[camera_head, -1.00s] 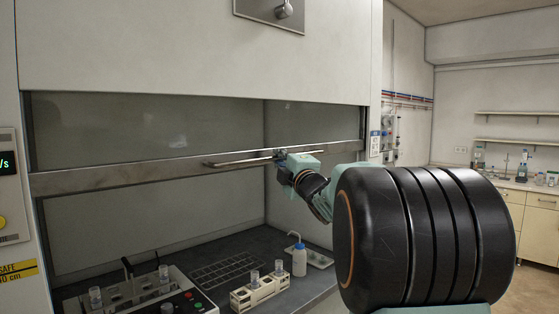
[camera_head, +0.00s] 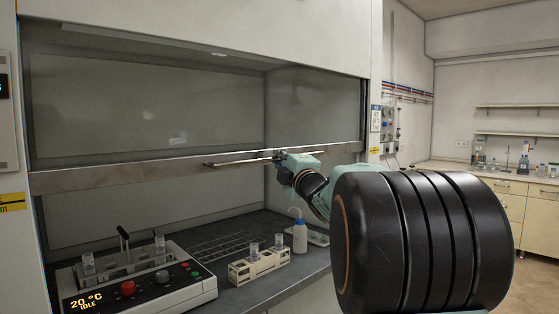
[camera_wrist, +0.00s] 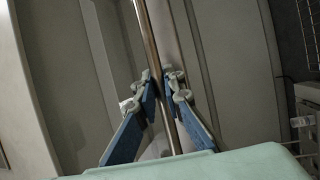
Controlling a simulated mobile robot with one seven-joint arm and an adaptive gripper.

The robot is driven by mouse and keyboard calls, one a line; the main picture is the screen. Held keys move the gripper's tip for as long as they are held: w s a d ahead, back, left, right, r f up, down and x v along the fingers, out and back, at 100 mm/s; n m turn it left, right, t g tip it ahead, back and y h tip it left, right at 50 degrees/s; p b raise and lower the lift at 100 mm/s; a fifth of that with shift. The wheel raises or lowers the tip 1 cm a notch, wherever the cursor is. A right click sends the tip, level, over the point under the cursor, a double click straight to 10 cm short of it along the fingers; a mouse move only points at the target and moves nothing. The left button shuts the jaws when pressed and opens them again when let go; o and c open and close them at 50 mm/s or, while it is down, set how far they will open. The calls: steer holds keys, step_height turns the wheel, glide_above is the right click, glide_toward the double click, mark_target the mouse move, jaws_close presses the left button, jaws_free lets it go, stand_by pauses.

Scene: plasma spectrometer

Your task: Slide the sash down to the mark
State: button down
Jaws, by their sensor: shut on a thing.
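The sash is a glass pane (camera_head: 150,110) with a metal bottom rail (camera_head: 110,178) and a long bar handle (camera_head: 235,162). My gripper (camera_head: 280,158) is at the handle's middle. In the wrist view, its two blue-padded fingers (camera_wrist: 162,88) stand on either side of the metal bar (camera_wrist: 148,35), shut on it. A yellow label (camera_head: 12,202) with black print is on the left post, cut by the picture edge. The rail's left end appears slightly above this label. A smaller yellow label (camera_head: 374,150) is on the right post, near the rail's right end.
Inside the hood, a device with a lit display (camera_head: 88,300), a rack with small beakers (camera_head: 258,266), a blue-capped wash bottle (camera_head: 299,236) and a grid rack (camera_head: 222,245) stand on the dark worktop. Open space remains between rail and worktop. A side bench (camera_head: 500,180) is at right.

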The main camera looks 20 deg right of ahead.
steer(key=c, duration=2)
jaws_free()
steer(key=s, duration=0.4)
steer(key=s+f, duration=0.1)
steer(key=s, duration=0.3)
steer(key=s+f, duration=0.1)
steer(key=s, duration=0.2)
steer(key=shift+s+a, duration=0.3)
steer(key=shift+s, duration=0.1)
steer(key=shift+f, duration=0.1)
